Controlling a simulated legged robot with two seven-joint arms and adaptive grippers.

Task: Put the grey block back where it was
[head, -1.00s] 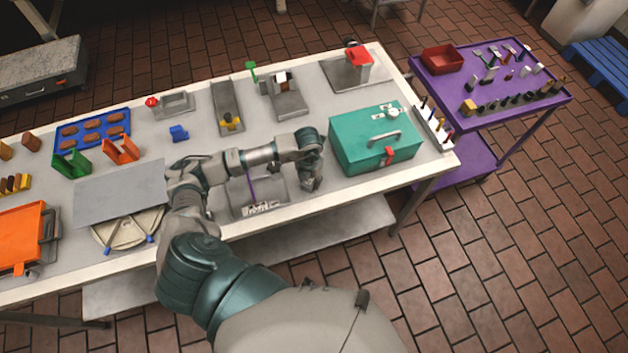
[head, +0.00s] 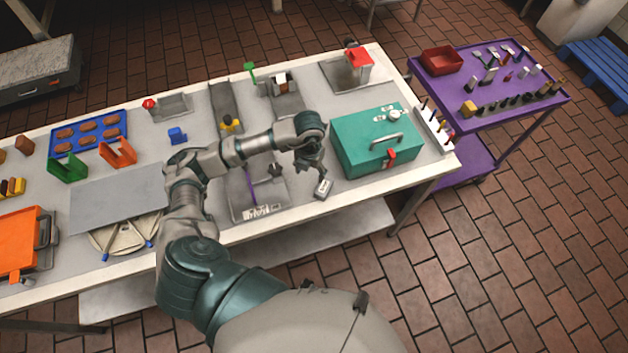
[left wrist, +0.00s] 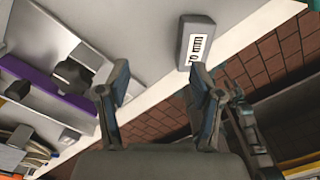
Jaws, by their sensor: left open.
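The grey block (head: 323,188) lies on the table between the grey fixture and the teal box, close to the front edge. In the left wrist view the grey block (left wrist: 184,62) shows dark marks on a white label and lies beyond the right fingertip. My left gripper (head: 313,168) is just above and behind the block. Its fingers (left wrist: 160,82) are apart with nothing between them. The grey fixture (head: 236,190) with a purple bar (head: 251,186) stands left of the block. My right gripper is not in view.
The teal box (head: 352,150) with a handle stands close on the right. A grey panel (head: 118,198) and an orange tray (head: 18,235) are at the left. Several small stations line the back edge. A purple cart (head: 490,125) stands beyond the table's right end.

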